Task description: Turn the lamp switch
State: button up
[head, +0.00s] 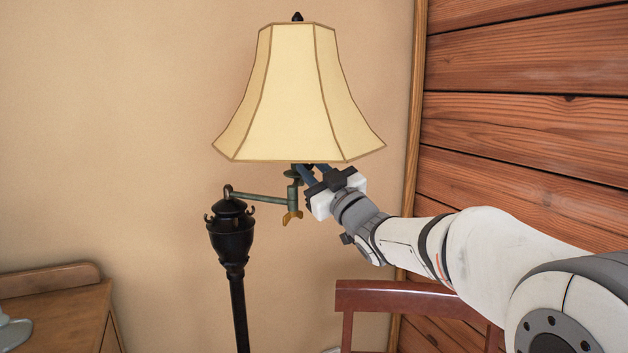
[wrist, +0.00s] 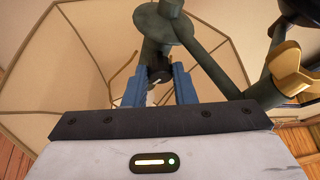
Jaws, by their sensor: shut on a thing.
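A floor lamp has a cream paneled shade (head: 298,90) and a black post (head: 237,290). A greenish swing arm (head: 262,197) carries the shade at the upper middle of the head view. My gripper (head: 304,174) reaches in from the right, just under the shade's lower rim. In the wrist view, its blue fingers (wrist: 161,74) are shut on the dark lamp switch (wrist: 158,77) below the socket. The fingers partly hide the switch. A brass wing key (wrist: 290,68) sits apart at the right; it also shows in the head view (head: 291,218). I cannot tell whether the lamp is lit.
A red-brown chair (head: 395,300) stands below my arm. A wooden cabinet (head: 55,305) is at the lower left. A plank wall (head: 525,120) closes the right side. The beige wall behind the lamp is bare.

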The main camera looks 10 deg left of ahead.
jog(key=shift+f+m+t+b, duration=0.1)
jog(key=shift+m+t+b, duration=0.3)
jog(key=shift+m, duration=0.4)
jog(key=shift+h, duration=0.4)
jog(key=o, duration=0.7)
jog(key=b+v, duration=0.1)
jog(key=v, duration=0.6)
jog(key=shift+s+d+f, duration=0.2)
jog(key=shift+s+d, duration=0.05)
